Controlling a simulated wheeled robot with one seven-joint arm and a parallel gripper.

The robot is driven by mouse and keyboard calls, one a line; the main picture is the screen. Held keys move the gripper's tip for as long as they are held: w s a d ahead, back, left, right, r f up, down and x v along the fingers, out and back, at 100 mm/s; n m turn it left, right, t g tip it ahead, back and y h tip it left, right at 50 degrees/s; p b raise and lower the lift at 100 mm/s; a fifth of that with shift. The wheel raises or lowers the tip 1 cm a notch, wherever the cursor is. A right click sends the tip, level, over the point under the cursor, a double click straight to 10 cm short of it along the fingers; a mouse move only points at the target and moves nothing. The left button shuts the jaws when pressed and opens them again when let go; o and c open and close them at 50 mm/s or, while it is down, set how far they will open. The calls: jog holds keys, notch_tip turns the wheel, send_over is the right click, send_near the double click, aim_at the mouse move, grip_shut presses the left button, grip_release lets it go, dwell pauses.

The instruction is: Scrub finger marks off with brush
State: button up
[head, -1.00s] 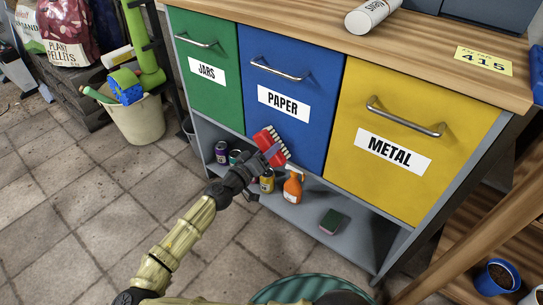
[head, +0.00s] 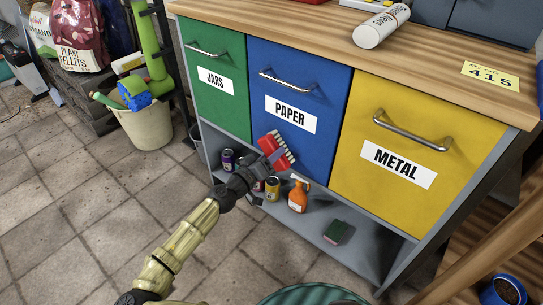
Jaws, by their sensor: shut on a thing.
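My gripper (head: 259,168) is shut on a red brush (head: 272,146) with pale bristles. The brush is in front of the lower part of the blue PAPER drawer (head: 325,80), its bristles facing right. I cannot tell whether the bristles touch the drawer front. Finger marks are too small or faint to make out on the drawer fronts. The green JARS drawer (head: 214,107) is to the left and the yellow METAL drawer (head: 395,190) to the right, all closed.
The open shelf below holds several cans (head: 228,160), an orange spray bottle (head: 299,195) and a green sponge (head: 336,231). A bucket (head: 147,124) stands on the floor at left. A white roll (head: 381,27) lies on the wooden worktop (head: 440,60). Paved floor lies in front.

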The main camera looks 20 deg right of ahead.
jog(key=shift+s+d+r, duration=0.1)
jog(key=shift+d, duration=0.1)
jog(key=shift+s+d+p, duration=0.3)
jog(key=shift+s+d, duration=0.3)
jog(key=shift+s, duration=0.25)
jog(key=shift+s+d+p, duration=0.25)
jog(key=shift+s+d, duration=0.3)
jog(key=shift+s, duration=0.3)
jog(key=shift+w+a, duration=0.1)
jog(key=shift+w, duration=0.05)
jog(key=shift+w+a+b, duration=0.7)
jog(key=shift+w+a, duration=0.6)
jog(key=shift+w, duration=0.3)
jog(key=shift+a, duration=0.1)
jog(key=shift+b+v, duration=0.4)
jog(key=shift+v, duration=2.5)
jog(key=shift+s, duration=0.1)
